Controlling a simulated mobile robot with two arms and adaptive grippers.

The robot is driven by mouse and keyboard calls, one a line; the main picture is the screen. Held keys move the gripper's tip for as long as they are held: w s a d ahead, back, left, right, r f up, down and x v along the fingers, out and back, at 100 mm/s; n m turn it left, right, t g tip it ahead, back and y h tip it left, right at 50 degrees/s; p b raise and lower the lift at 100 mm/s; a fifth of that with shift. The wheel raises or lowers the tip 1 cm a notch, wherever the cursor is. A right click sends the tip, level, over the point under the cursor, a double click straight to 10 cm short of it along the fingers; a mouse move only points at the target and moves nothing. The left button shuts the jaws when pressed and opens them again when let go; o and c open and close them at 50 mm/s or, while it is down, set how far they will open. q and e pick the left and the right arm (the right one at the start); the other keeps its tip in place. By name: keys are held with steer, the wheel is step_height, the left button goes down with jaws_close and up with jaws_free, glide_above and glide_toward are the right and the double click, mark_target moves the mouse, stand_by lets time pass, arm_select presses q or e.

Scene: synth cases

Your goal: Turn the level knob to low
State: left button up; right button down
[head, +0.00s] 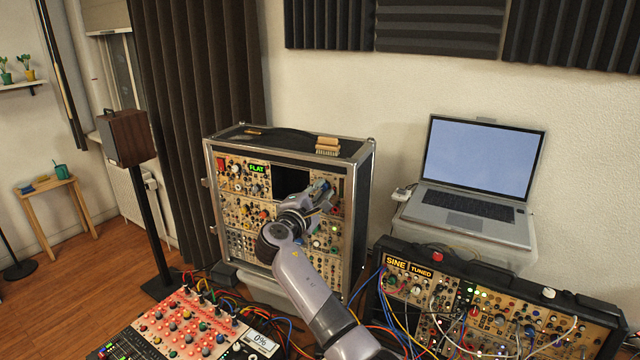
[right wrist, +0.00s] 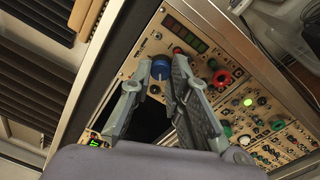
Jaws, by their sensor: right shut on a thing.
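A tall synth case (head: 358,170) stands against the wall, its panel full of knobs. My right gripper (head: 322,188) is at the upper right of this panel in the head view. In the right wrist view, its two fingers (right wrist: 160,66) stand on either side of a blue knob (right wrist: 160,70) and are shut on it. The panel lettering by this knob is too small to read, so I cannot tell its setting. A dark row display (right wrist: 186,33) sits just above the knob. In the head view my gripper mostly hides the knob. My left gripper is not in view.
A red knob (right wrist: 221,78) sits close to the right finger. A green "FLAT" display (head: 257,168) is on the same case; a brush (head: 327,146) lies on top. A cabled lower case (head: 490,300), a laptop (head: 480,165) and a mixer (head: 185,325) surround my arm.

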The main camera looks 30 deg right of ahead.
steer(key=shift+n+p, duration=0.65)
steer(key=shift+n, duration=0.25)
steer(key=shift+f, duration=0.15)
steer(key=c, duration=1.5)
jaws_free()
steer(key=v, duration=1.2)
steer(key=shift+a, duration=0.1)
